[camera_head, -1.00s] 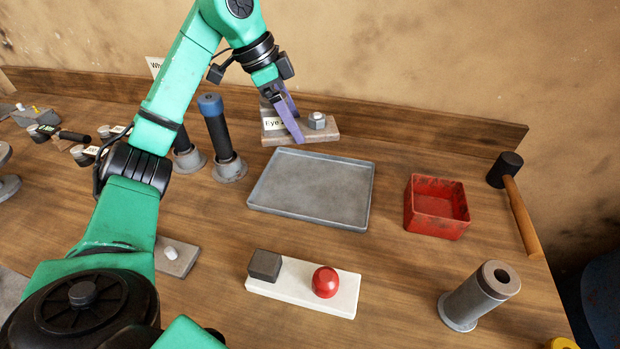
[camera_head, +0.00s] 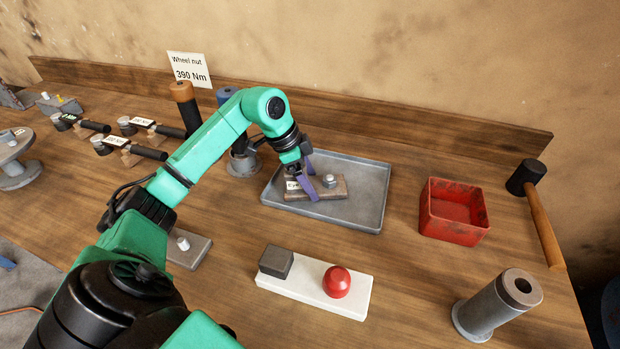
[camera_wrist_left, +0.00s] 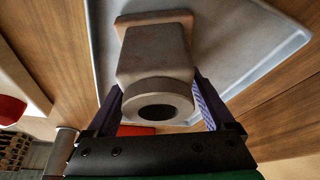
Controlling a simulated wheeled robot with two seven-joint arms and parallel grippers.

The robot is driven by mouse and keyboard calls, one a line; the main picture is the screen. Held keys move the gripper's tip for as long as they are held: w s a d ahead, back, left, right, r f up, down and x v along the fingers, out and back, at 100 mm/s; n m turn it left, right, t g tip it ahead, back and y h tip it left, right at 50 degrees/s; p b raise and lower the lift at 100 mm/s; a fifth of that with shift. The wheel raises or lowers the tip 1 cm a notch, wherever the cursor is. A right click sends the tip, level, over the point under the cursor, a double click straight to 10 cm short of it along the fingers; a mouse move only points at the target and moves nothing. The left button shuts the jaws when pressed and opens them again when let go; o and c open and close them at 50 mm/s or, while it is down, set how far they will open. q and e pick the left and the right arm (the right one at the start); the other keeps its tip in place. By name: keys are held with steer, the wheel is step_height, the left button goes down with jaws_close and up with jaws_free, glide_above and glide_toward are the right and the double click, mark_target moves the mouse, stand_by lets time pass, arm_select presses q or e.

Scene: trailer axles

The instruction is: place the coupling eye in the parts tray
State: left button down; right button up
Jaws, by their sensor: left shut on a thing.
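The coupling eye (camera_head: 338,187), a brownish-grey piece with a flat plate, a bolt-like stub and a small label, is over the left part of the grey parts tray (camera_head: 368,206). My left gripper (camera_head: 309,181), with purple fingers, is shut on it. In the left wrist view the eye's round ring with a dark hole (camera_wrist_left: 155,88) sits between the two fingers, and its block end points into the tray (camera_wrist_left: 228,50). I cannot tell whether the eye touches the tray floor. My right gripper is not in view.
A red bin (camera_head: 453,212) stands right of the tray, with a mallet (camera_head: 538,210) beyond it. A white block with a red button (camera_head: 336,282) lies in front. A grey hollow cylinder (camera_head: 497,303) stands front right. Capped posts (camera_head: 187,108) and torque wrenches (camera_head: 135,150) are at left.

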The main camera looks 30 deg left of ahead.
arm_select(q)
jaws_free()
steer(key=shift+s, duration=0.1)
steer(key=v, duration=1.2)
steer(key=shift+r, duration=0.1)
